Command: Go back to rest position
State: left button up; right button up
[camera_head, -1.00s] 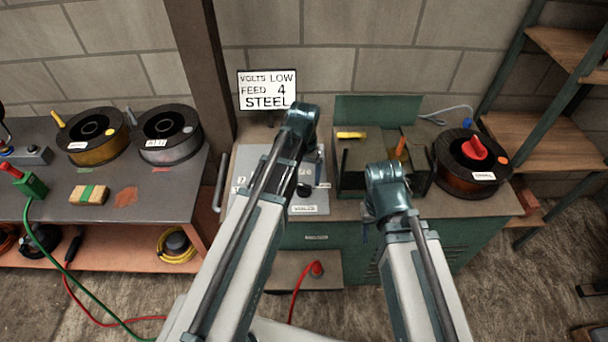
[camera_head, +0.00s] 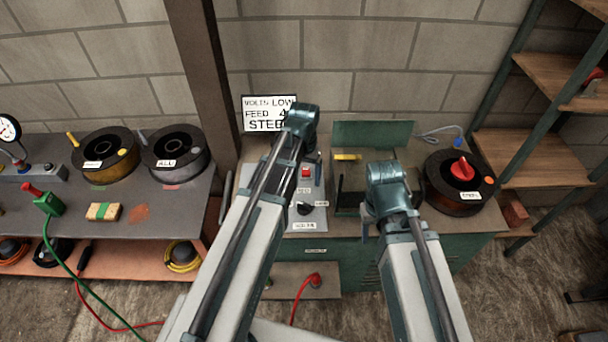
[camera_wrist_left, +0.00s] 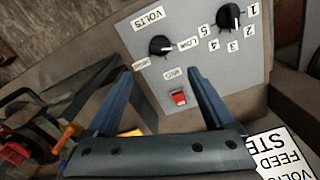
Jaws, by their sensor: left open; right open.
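My left arm reaches up the middle of the head view, its wrist (camera_head: 300,118) over the grey control panel (camera_head: 312,212); its fingers are hidden there. In the left wrist view my left gripper (camera_wrist_left: 160,85) is open and empty, with the panel (camera_wrist_left: 200,60) beyond its fingers. The panel has a red switch (camera_wrist_left: 179,97), a volts knob (camera_wrist_left: 161,46) and a numbered knob (camera_wrist_left: 229,17). My right wrist (camera_head: 386,178) is in front of the green cabinet; only a small piece of the right gripper (camera_head: 366,232) shows, and I see nothing held.
A sign (camera_head: 262,113) reads volts low, feed 4, steel. A spool with a red knob (camera_head: 461,168) sits at the cabinet's right. The left bench (camera_head: 160,215) holds two spools, a block and a green clamp (camera_head: 47,203). Shelves (camera_head: 520,157) stand right. Open floor lies in front.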

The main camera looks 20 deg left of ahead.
pick_arm(q)
jog(key=s+d+m+y, duration=0.1)
jog(key=s+d+m, duration=0.2)
jog(key=s+d, duration=0.7)
jog(key=s, duration=0.4)
jog(key=shift+s+d, duration=0.2)
jog(key=shift+d, duration=0.05)
